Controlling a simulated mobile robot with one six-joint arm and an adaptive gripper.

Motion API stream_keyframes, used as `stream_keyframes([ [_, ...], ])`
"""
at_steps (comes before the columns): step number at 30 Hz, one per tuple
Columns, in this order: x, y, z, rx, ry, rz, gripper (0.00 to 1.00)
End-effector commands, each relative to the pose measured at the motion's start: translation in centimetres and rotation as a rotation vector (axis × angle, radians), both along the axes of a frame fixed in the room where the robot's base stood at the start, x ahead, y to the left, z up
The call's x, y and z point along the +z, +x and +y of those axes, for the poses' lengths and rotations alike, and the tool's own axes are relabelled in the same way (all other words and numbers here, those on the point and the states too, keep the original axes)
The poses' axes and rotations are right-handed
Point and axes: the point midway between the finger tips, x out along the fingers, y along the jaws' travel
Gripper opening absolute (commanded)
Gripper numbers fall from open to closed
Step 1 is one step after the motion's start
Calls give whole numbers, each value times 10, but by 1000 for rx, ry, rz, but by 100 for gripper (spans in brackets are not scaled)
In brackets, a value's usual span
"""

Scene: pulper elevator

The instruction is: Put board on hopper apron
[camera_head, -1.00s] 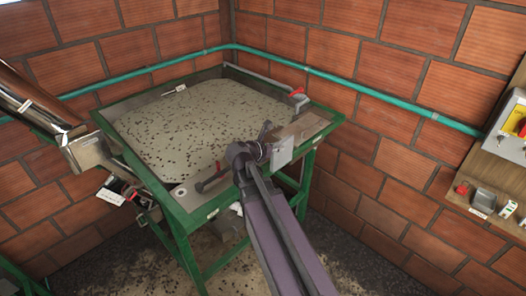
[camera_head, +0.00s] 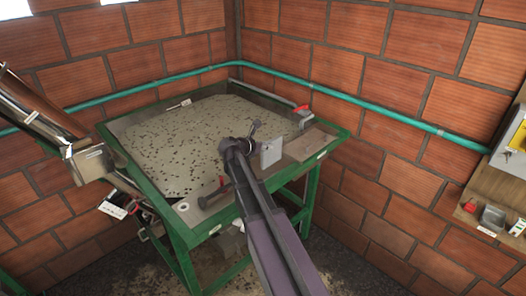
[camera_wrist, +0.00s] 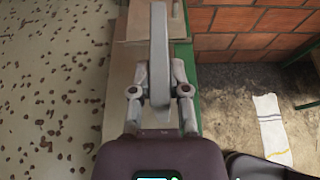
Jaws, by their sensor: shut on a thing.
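The board (camera_head: 271,152) is a small light-grey plate held upright at my gripper. In the wrist view, it appears nearly edge-on as a grey slab (camera_wrist: 158,40) between my fingers. My gripper (camera_wrist: 160,72) is shut on it, with one finger on each side. The hopper (camera_head: 170,150) is a green-framed tray of speckled pale material. Its apron seems to be the flat grey strip (camera_head: 215,200) along the near and right edge, under my gripper. A tan flat panel (camera_head: 308,145) lies on that strip, right of the board. I cannot tell the board's height above the strip.
A red-handled valve (camera_head: 302,110) stands at the back right. A dark lever with a red end (camera_head: 213,192) and a white ring (camera_head: 181,206) are at the near edge. A metal chute (camera_head: 90,165) stands left. A striped cloth (camera_wrist: 272,125) lies on the floor.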

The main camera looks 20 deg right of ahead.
Motion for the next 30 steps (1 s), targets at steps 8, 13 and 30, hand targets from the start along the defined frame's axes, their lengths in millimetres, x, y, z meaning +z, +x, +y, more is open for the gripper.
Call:
stream_keyframes([
  [8,-1,17,0,0,-1,0,0],
  [13,-1,17,0,0,-1,0,0],
  [30,-27,30,0,1,0,1,0],
])
